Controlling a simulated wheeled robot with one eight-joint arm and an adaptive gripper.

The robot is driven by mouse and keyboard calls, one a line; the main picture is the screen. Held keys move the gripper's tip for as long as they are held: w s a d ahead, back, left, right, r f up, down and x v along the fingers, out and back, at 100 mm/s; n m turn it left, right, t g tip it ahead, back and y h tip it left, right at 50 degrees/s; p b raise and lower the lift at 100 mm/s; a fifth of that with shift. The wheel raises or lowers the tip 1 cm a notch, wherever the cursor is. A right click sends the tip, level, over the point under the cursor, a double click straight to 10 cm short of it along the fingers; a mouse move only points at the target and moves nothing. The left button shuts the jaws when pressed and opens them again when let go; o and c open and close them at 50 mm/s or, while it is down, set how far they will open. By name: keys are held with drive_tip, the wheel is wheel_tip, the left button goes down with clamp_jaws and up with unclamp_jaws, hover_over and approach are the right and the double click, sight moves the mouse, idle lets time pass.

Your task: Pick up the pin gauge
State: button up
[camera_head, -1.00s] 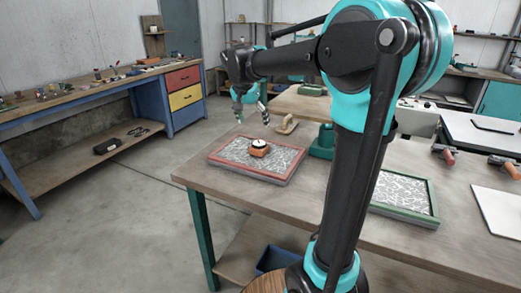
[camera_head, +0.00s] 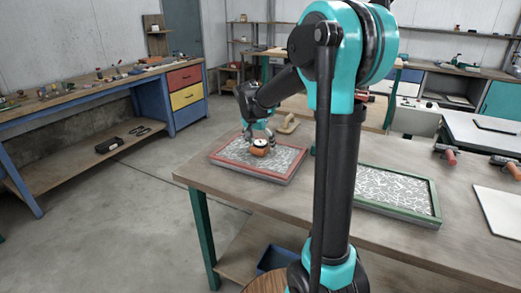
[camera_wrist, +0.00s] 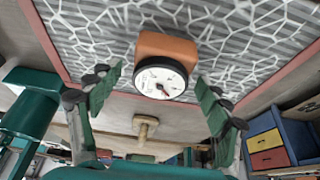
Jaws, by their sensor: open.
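The pin gauge is an orange block with a round white dial in a dark rim. In the head view the pin gauge (camera_head: 260,147) stands on the fibre-covered panel in the red frame (camera_head: 285,178). In the wrist view the pin gauge (camera_wrist: 163,76) shows its dial and needle between my fingers. My gripper (camera_head: 260,136) is over the pin gauge in the head view. In the wrist view my gripper (camera_wrist: 158,88) is open, with one green finger on each side of the gauge and a visible gap on both sides.
A green-framed panel (camera_head: 400,194) lies to the right on the same table (camera_head: 320,200). A wooden-handled tool (camera_head: 287,124) stands behind the red frame. A green object (camera_wrist: 30,105) is at the left in the wrist view. Red-handled tools (camera_head: 446,152) lie at the far right.

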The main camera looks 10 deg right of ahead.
drive_tip(key=shift+c, duration=0.4)
drive_tip(key=c, duration=1.5)
